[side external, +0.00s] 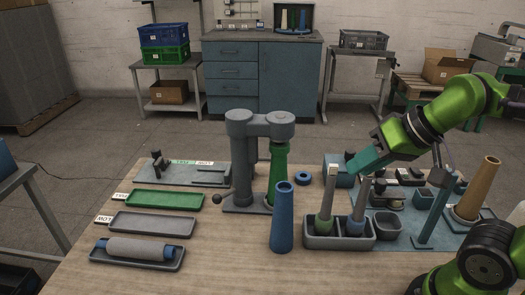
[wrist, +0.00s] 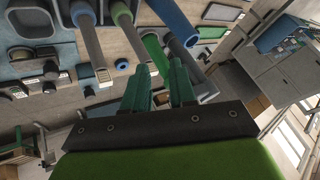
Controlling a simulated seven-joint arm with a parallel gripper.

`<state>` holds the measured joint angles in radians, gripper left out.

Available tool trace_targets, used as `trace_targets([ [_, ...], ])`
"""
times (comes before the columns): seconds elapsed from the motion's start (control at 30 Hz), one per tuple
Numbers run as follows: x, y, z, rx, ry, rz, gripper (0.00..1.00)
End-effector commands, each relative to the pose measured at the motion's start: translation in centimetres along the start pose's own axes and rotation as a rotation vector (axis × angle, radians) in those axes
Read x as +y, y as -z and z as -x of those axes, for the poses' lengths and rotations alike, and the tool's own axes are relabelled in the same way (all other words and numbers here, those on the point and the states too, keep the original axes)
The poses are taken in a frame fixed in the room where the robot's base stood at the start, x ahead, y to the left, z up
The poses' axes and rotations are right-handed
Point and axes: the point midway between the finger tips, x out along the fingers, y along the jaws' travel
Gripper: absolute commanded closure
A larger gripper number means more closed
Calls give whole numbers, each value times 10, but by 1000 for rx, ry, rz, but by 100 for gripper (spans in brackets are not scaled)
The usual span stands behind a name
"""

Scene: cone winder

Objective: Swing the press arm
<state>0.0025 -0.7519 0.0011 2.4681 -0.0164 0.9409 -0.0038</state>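The press arm (side external: 263,124) is a thick grey bar on an upright grey post (side external: 241,165). Its round head (side external: 281,126) sits over a green cone (side external: 278,172) that stands upright on the same grey base. My gripper (side external: 360,165) is to the right of the press, above the grey holder, and clear of the press arm. In the wrist view, my gripper's two teal fingers (wrist: 160,88) are apart with nothing visibly held between them. Whether the head touches the cone cannot be told.
A tall blue cone (side external: 282,220) stands in front of the press. A grey two-pocket holder (side external: 339,236) with spindles stands below my gripper. A tan cone (side external: 477,190) stands at right.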

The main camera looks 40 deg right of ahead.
Motion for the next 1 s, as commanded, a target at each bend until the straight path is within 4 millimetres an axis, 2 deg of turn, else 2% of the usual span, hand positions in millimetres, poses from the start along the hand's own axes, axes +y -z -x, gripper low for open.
trace_targets([
  [0.03, -4, 7, 9, 7, 2, 1, 66],
  [0.17, -17, 23, 35, -3, -4, 15, 46],
  [0.37, -19, 37, 8, -150, -153, 344, 45],
  [0.57, -38, 65, -26, -276, -356, 768, 45],
  [0.67, -62, 82, -50, -319, -500, 1036, 45],
  [0.8, -112, 99, -79, -322, -715, 1380, 45],
  [1.0, -182, 98, -102, -251, -956, 1696, 45],
])
